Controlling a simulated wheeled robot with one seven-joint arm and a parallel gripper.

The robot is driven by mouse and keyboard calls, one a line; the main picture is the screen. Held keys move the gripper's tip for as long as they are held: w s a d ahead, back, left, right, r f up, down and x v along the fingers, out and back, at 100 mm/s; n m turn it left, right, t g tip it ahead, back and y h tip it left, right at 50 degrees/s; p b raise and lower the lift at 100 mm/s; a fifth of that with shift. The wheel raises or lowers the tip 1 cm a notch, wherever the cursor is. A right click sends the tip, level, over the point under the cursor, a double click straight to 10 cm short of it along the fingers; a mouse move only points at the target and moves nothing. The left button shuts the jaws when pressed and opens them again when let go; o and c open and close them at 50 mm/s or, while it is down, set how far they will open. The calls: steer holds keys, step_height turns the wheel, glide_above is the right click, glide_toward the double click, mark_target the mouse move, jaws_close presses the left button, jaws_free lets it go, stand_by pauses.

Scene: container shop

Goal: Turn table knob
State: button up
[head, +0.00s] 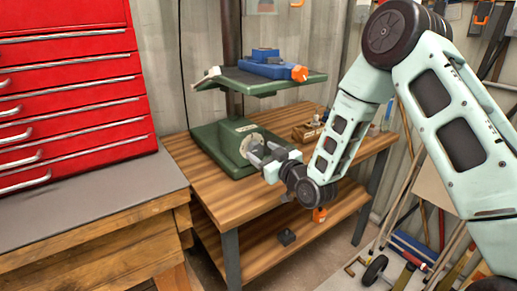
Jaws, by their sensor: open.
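A green drill press stands on the wooden bench (190,158), with a raised green table (285,88) and a green base (213,140). A small pale crank-like part (207,76) sticks out at the left end of the raised table. An orange knob (299,73) is on the blue vise (262,67) on that table. I cannot tell which part is the table knob. My gripper (254,152) is open and empty, in front of the base and below the raised table. It partly hides a round beige disc (251,140) by the base; contact cannot be told.
A red drawer cabinet (72,90) stands on a grey-topped bench (90,205) at left. A small wooden tray (306,132) is behind my arm. Tools and a wheel clutter the floor at right.

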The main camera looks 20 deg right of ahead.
mark_target(256, 148)
steer(key=shift+x, duration=1.4)
steer(key=c, duration=1)
steer(key=shift+o, duration=0.2)
